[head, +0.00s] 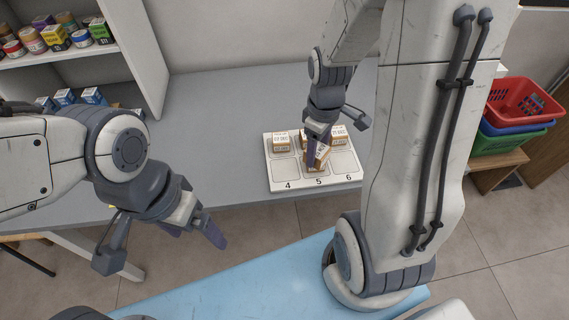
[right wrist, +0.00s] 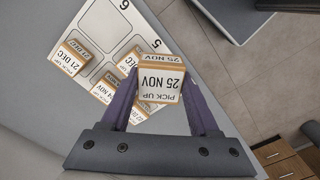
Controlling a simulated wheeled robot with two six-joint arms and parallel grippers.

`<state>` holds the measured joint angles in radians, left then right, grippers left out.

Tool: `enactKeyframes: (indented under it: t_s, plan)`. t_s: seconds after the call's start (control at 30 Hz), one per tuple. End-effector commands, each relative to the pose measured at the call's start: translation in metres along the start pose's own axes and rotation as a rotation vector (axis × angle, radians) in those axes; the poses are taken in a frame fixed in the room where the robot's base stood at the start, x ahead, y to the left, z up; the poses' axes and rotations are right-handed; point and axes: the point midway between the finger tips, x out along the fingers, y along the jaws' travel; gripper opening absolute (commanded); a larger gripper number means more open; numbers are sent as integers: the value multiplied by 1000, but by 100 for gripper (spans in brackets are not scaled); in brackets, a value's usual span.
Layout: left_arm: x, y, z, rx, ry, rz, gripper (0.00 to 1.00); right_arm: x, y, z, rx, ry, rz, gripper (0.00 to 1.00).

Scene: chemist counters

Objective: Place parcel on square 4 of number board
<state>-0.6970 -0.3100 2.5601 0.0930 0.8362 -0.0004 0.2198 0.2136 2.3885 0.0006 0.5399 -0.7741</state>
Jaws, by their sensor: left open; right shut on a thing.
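The white number board (head: 268,158) lies on the grey counter, with 4, 5 and 6 printed along its front edge. Squares 4 and 6 are empty in the head view. Parcels such as the back-left one (head: 281,142) stand in the back row. My right gripper (head: 318,157) is shut on a small white-and-brown parcel over the board near square 5. In the right wrist view this parcel (right wrist: 160,82) reads 25 NOV and sits tilted between the fingers; its height above the board is unclear. My left gripper (head: 212,228) is open and empty in front of the counter.
A shelf (head: 70,52) with jars and boxes stands at the back left. Stacked red, blue and green baskets (head: 520,112) sit on a wooden stand at right. The grey counter (head: 215,115) left of the board is clear.

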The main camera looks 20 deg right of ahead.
Motion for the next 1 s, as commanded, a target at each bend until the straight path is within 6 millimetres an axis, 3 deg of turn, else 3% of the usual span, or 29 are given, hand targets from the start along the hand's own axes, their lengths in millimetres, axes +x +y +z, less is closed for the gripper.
enactKeyframes:
  t_s: [0.2,0.4,0.53,0.8,1.0]
  plan:
    - [-4,0,0,0,0,0,92,31,-10,-51,-3,-3,-2,3]
    - [-7,0,0,0,0,0,92,48,-14,-80,1,0,0,3]
    - [-7,0,0,0,0,0,92,55,-15,-85,4,-1,0,3]
    - [-9,1,0,0,0,0,92,90,-15,-84,5,-2,-1,3]
    - [-9,1,0,0,0,0,92,92,-15,-85,5,2,1,3]
